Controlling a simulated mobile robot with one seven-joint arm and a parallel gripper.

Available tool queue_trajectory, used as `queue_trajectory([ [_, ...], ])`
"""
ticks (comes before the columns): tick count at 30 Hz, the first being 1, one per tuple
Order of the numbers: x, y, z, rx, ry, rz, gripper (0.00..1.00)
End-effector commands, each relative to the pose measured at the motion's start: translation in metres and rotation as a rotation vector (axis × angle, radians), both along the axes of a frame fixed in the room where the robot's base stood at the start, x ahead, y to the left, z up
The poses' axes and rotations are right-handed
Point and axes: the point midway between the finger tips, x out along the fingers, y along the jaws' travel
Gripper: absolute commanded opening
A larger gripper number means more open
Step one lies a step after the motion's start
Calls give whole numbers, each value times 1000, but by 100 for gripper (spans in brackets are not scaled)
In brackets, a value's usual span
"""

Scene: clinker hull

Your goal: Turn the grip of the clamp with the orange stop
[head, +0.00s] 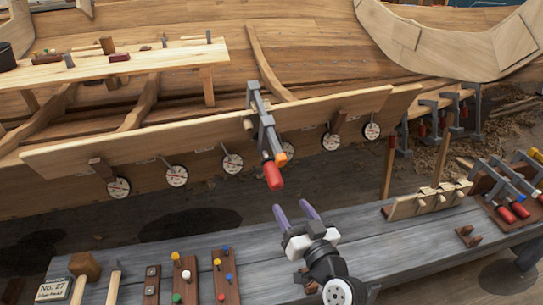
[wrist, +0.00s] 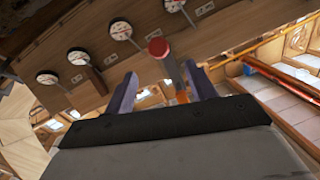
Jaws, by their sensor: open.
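The clamp (head: 262,120) is a grey metal bar clamp fixed over the edge of the hull plank. Its red grip (head: 272,176) hangs at the lower end, with the orange stop (head: 281,158) just above and to the right of it. In the wrist view the red grip (wrist: 158,47) and the orange stop (wrist: 181,97) show between my fingers. My gripper (head: 293,206) is open and empty, its two purple fingers pointing up toward the grip from just below it in the head view. It also shows in the wrist view (wrist: 161,70). I see no contact with the grip.
Several round dials (head: 232,163) line the plank on both sides of the clamp. A grey workbench (head: 370,245) lies below, with peg boards (head: 226,276), a mallet (head: 84,266) and a wooden rack (head: 428,199). More red-gripped clamps (head: 507,213) lie at the right.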

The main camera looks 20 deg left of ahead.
Motion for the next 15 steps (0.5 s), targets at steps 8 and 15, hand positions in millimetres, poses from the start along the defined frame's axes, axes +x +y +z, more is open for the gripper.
queue_trajectory([
  [8,5,8,8,-116,-85,-36,56],
  [15,40,42,11,-113,-84,-31,56],
])
